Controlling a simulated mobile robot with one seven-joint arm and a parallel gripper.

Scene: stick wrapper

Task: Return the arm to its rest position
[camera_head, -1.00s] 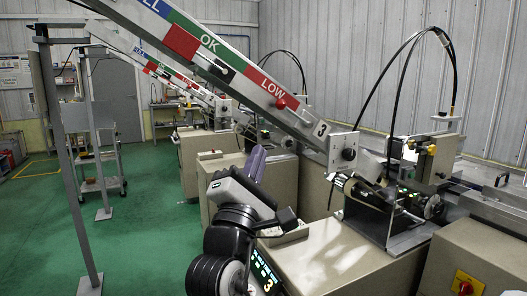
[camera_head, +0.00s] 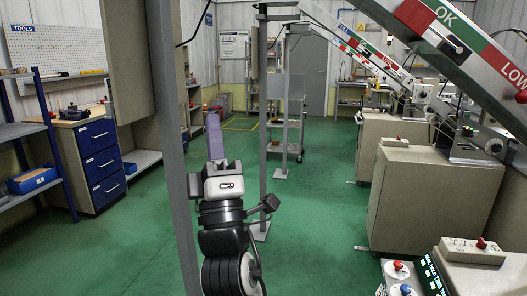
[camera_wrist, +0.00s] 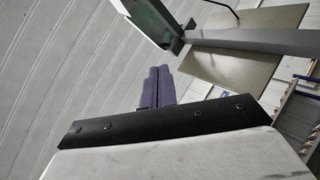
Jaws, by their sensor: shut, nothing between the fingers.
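My gripper (camera_head: 214,137) stands upright at the centre-left of the head view, with its purple fingers shut together and nothing between them. It is raised above the green floor and clear of the machines. In the wrist view the two purple fingers (camera_wrist: 157,86) lie side by side, pointing toward the ceiling and wall panels.
A grey post (camera_head: 172,150) stands just left of my arm. The wrapper machine's slanted chute (camera_head: 470,45) and beige cabinet (camera_head: 415,205) are at right. A blue drawer unit (camera_head: 100,160) and shelves are at left. The green floor (camera_head: 315,220) between is open.

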